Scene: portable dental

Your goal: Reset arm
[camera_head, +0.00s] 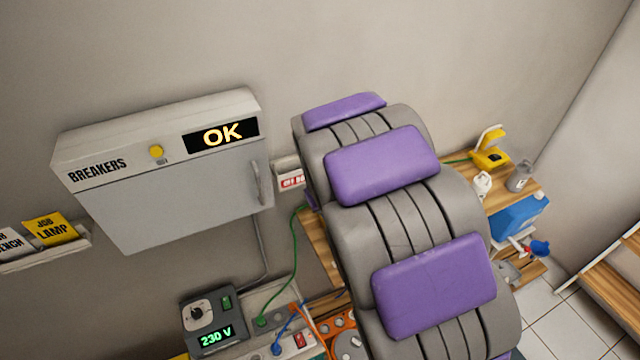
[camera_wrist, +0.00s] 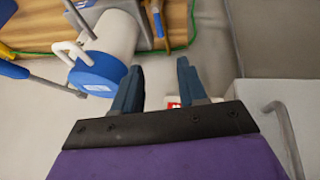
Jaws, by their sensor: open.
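My gripper (camera_wrist: 158,88) shows in the wrist view with its two blue-grey fingers spread apart. Nothing is between the fingertips. A small red and white patch shows low between the fingers, partly hidden by the gripper.
A white cylinder with a blue end (camera_wrist: 97,74) lies left of the fingers.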

